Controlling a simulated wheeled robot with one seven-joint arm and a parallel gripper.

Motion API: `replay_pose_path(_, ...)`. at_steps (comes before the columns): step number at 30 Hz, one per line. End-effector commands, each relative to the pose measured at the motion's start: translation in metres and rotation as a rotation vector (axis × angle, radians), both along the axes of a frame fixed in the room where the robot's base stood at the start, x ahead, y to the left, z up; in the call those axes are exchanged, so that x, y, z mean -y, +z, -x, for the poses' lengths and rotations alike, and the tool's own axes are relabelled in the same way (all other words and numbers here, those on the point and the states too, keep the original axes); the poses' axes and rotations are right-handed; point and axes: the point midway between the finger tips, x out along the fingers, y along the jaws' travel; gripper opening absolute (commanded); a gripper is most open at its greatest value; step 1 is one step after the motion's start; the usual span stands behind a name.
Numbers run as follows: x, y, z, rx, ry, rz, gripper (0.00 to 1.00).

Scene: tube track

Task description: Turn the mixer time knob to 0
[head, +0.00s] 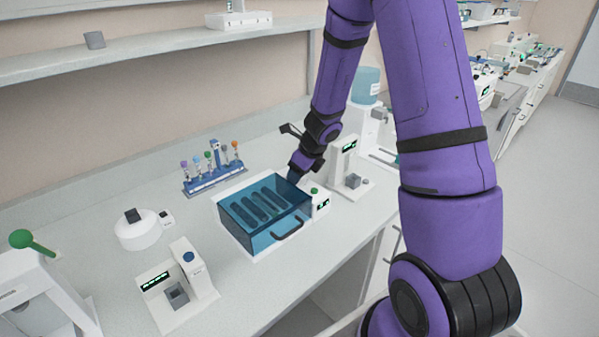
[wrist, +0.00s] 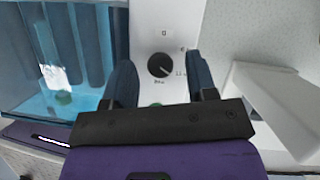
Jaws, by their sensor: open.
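The mixer time knob (wrist: 160,66) is a round black dial on a white panel in the wrist view. Its light pointer line is turned toward the lower right, and a 0 mark is printed above the knob. My gripper (wrist: 161,80) is open, with one blue finger on each side of the knob and a gap to both. I cannot tell how far above the panel the fingertips are. In the head view, my gripper (head: 293,175) is at the back right of the mixer (head: 245,250), which has a blue see-through lid. The knob is hidden there.
A white balance-like device (head: 347,165) stands just right of my gripper; its white body (wrist: 275,100) shows right in the wrist view. A blue tube rack (head: 212,180) stands behind the mixer. Another display device (head: 175,288) is at front left. Bare bench lies in front of the mixer.

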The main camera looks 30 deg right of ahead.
Motion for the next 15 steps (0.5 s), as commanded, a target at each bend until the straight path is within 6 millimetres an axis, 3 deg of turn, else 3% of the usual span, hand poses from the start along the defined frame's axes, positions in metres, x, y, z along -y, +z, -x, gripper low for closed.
replay_pose_path(3, 0.0002, 0.0002, 0.0, 0.0, 0.0, 0.0, 0.52)
replay_pose_path(9, 0.0002, 0.0003, 0.0, 0.0, 0.0, 0.0, 0.06)
replay_pose_path(15, 0.0005, 0.0003, 0.0, 0.0, 0.004, 0.001, 0.03)
